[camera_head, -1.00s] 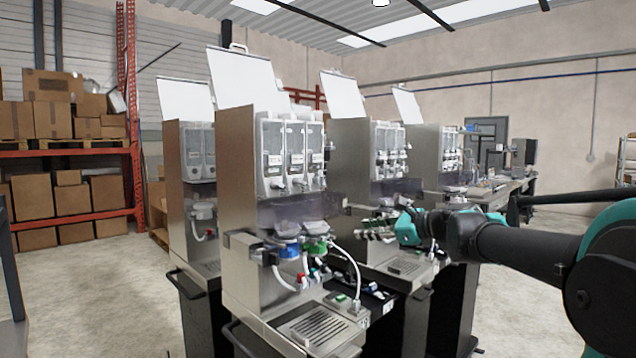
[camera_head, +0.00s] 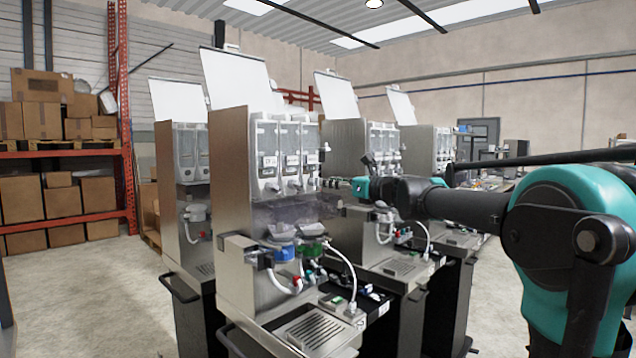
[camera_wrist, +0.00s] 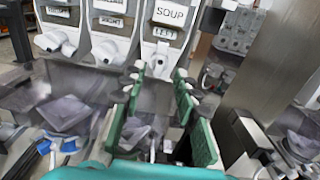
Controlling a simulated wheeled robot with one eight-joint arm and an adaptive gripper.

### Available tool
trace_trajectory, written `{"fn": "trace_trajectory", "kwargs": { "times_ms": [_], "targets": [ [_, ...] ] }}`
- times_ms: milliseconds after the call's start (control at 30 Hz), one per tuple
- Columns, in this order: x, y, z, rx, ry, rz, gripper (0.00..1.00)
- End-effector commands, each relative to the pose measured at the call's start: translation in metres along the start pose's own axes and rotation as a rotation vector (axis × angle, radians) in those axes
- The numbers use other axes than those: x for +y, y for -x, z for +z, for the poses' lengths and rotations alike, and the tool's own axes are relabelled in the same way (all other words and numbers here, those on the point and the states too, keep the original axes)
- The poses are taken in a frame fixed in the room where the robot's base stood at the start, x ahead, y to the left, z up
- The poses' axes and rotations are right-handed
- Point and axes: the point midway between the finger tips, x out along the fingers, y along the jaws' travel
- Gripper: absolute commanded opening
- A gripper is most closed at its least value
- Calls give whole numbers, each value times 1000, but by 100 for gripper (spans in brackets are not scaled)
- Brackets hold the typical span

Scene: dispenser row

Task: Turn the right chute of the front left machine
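The front left machine (camera_head: 232,170) has a row of three clear canisters under a raised lid. In the wrist view the right canister carries a SOUP label (camera_wrist: 170,14), with its pale right chute (camera_wrist: 162,58) below. My gripper (camera_wrist: 160,70) is open, with green-padded fingers apart and nothing clearly held between them. From the wrist, the right chute appears between the fingertips; I cannot tell whether they touch it. In the head view my gripper (camera_head: 328,184) is beside the machine's right canister (camera_head: 310,150), level with the canister bottoms.
The middle chute (camera_wrist: 107,50) and left chute (camera_wrist: 53,42) hang close to the left. Clear hoppers and hoses lie below, with a drip tray (camera_head: 312,330) in front. A neighbouring machine (camera_head: 345,135) stands close on the right.

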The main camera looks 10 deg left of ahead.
Motion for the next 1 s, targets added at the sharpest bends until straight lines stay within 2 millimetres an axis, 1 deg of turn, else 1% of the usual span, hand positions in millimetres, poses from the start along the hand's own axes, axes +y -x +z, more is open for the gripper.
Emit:
{"fn": "trace_trajectory", "kwargs": {
  "times_ms": [33, 100, 200, 300, 500, 767, 1000],
  "targets": [
    [1, -11, 0, 0, 0, 3, 31],
    [1, -24, 0, 0, 0, 3, 31],
    [1, -39, 0, 0, 0, 2, 31],
    [0, -50, 0, 0, 1, 2, 31],
    [0, -60, 0, 0, 1, 0, 31],
    [0, -60, 0, 0, 1, 0, 31],
    [0, -60, 0, 0, 1, 0, 1]
  ]
}}
